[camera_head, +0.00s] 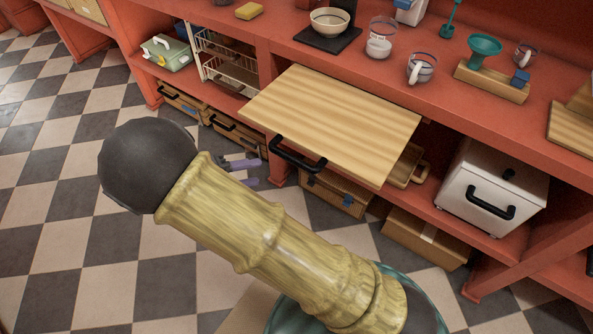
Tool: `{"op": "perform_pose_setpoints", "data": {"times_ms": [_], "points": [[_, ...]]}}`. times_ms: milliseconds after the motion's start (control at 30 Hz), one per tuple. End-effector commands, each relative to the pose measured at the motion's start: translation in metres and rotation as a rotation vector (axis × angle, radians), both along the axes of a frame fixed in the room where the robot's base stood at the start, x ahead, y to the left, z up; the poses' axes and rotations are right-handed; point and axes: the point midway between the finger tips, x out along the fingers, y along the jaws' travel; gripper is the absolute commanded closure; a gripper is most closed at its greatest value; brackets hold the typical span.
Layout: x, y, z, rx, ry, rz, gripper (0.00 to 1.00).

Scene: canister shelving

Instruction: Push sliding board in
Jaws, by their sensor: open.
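The sliding board (335,118) is a light striped wooden panel. It sticks out from under the red counter, over the floor side. A black bar handle (298,155) is on its front edge. My gripper (258,172) shows two purple fingers, one above the other and apart, with nothing seen between them. They appear just left of the handle and below the board's front left corner in the picture. A gap of floor shows between fingers and handle; the depth between them is hard to judge. My wooden arm link hides the rest of the gripper.
The red counter (350,68) holds a bowl (330,20), mugs, a jar and a teal funnel stand. Below are a wire rack (228,62), drawers with black handles and a white box (492,185). A cardboard box (425,238) lies on the floor. Checkered floor at left is clear.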

Motion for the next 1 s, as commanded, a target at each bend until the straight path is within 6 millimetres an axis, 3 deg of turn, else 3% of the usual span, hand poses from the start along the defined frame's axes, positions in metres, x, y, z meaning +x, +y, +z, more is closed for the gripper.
{"op": "perform_pose_setpoints", "data": {"times_ms": [33, 167, 533, 767, 1000], "points": [[-0.003, 0.015, -0.014, -0.033, -0.045, 0.037, 0.59], [-0.006, 0.033, -0.015, -0.075, -0.116, 0.082, 0.59], [-0.006, 0.033, -0.012, -0.078, -0.123, 0.084, 0.59], [0.004, 0.014, -0.016, -0.079, -0.12, 0.081, 0.59], [0.023, -0.022, -0.023, -0.08, -0.118, 0.079, 0.59]]}}
